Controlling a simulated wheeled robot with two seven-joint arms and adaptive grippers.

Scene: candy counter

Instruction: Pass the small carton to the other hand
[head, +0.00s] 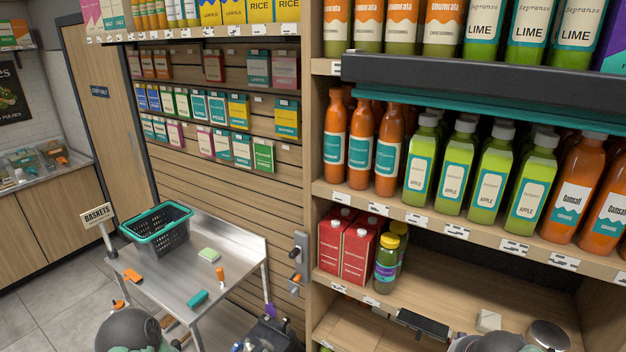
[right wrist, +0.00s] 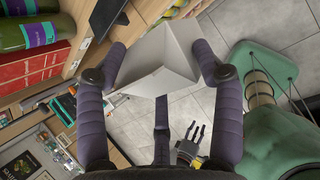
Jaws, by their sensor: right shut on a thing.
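The small carton (right wrist: 158,62) is a pale grey-white box. In the right wrist view it sits between the purple fingers of my right gripper (right wrist: 160,75), which is shut on it and touches it on both sides. A small pale box, seemingly this carton (head: 488,320), shows at the bottom right of the head view beside my right arm. Dark jointed parts with a purple tip, seemingly my left gripper (head: 268,325), are at the bottom of the head view, apart from the carton. Its jaws cannot be made out.
Red cartons (head: 346,250) and capped bottles (head: 387,262) stand on the shelf beside my right arm. Bare shelf board (head: 460,285) lies right of them. A metal table (head: 180,285) with a black basket (head: 160,232) and several small items stands at left.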

